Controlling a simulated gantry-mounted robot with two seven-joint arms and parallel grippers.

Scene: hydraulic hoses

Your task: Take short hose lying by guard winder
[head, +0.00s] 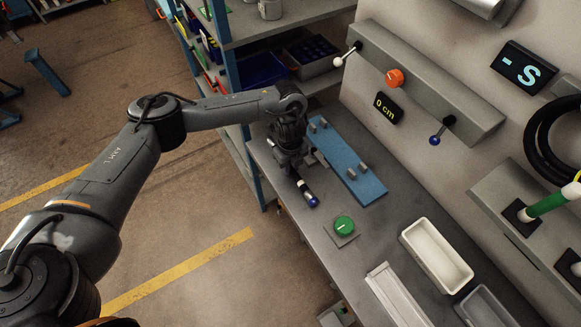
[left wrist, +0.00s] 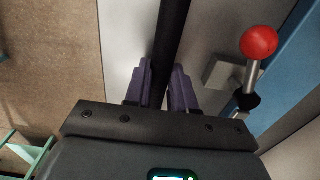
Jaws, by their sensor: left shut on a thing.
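The short hose (head: 307,193) is a dark rod with a pale band and a blue end, lying at the left edge of the grey bench. In the left wrist view the black hose (left wrist: 173,40) runs between the purple fingers. My left gripper (head: 297,174) is shut on it, low over the bench; in the left wrist view the gripper (left wrist: 163,68) has a finger on each side of the hose. The arm hides the hose's other end. I cannot tell whether the hose touches the bench. My right gripper is not in view.
A blue plate (head: 350,170) with grey pegs lies right of the gripper. A red-knobbed lever (left wrist: 258,43) stands close to the gripper. A green button (head: 344,226) and a white bin (head: 436,254) are nearer the front. Blue shelving (head: 232,75) stands behind.

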